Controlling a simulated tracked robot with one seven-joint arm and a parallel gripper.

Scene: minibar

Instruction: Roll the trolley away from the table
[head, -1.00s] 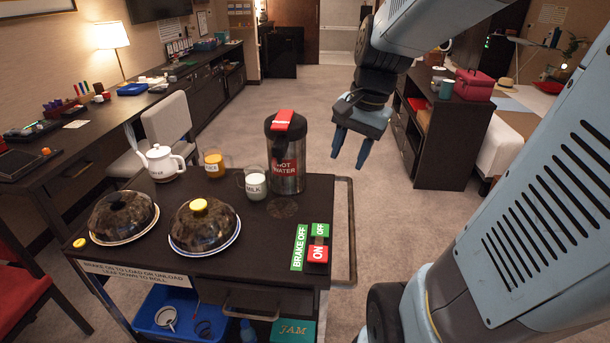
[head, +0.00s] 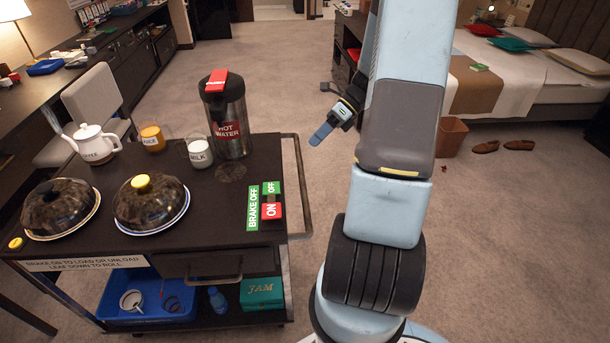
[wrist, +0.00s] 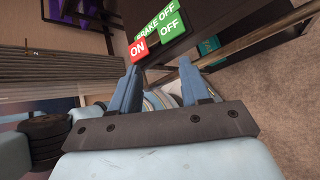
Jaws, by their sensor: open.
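The dark trolley (head: 245,151) stands by the desk. On it are two domed plates, a coffee pot, an orange drink, a milk jug and a hot-water flask. A brake panel (head: 254,206) with green BRAKE OFF, red ON and green OFF labels lies at its right edge; I cannot tell the brake's setting. A metal handle rail (head: 305,186) runs along the right side and also shows in the wrist view (wrist: 269,35). My gripper (head: 322,131) is open and empty, right of the trolley and apart from the rail. Its fingers (wrist: 160,85) point toward the panel in the wrist view.
The desk (head: 69,83) and a grey chair (head: 92,101) are beyond the trolley to the left. Open carpet (head: 270,70) spreads behind and right.

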